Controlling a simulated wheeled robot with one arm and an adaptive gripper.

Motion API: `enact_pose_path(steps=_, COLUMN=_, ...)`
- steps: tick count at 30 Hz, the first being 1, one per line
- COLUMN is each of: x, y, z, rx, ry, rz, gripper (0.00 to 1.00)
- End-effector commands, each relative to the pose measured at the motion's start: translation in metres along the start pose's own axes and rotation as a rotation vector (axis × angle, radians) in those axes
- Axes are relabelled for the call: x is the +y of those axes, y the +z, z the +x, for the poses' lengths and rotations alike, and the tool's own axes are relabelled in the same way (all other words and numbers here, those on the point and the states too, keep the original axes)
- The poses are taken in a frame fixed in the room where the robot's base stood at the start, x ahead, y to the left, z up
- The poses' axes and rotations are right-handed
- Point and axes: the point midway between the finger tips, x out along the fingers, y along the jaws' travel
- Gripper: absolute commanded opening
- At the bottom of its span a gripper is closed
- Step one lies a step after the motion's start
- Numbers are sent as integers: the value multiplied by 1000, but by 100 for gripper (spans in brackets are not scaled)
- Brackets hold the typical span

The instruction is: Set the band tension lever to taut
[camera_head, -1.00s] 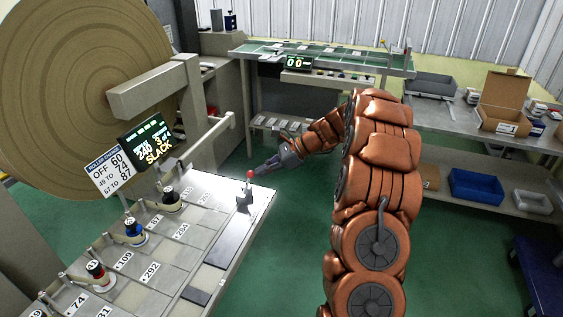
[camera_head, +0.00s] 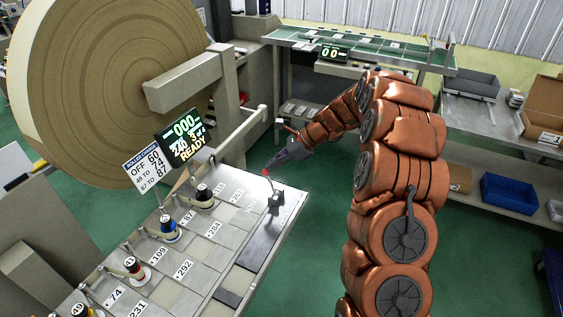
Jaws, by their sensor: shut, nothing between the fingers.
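The band tension lever (camera_head: 270,184) is a thin stick with a red knob on a small dark base at the far right corner of the bench panel. It leans to the left in the picture. My gripper (camera_head: 271,167) is shut and empty, with its tip at the red knob; whether they touch I cannot tell. The display (camera_head: 183,140) above the bench shows "000" and "READY" in lit letters.
The bench panel (camera_head: 215,215) carries several small spools and number labels. A pale horizontal bar (camera_head: 243,130) is behind the lever. Green floor is open right of the bench.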

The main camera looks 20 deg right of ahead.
Motion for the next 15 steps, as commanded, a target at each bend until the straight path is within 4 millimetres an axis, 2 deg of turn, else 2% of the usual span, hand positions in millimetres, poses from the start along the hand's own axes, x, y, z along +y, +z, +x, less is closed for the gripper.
enact_pose_path(steps=15, x=-12, y=12, z=21, rx=-1, ry=0, rz=1, gripper=0)
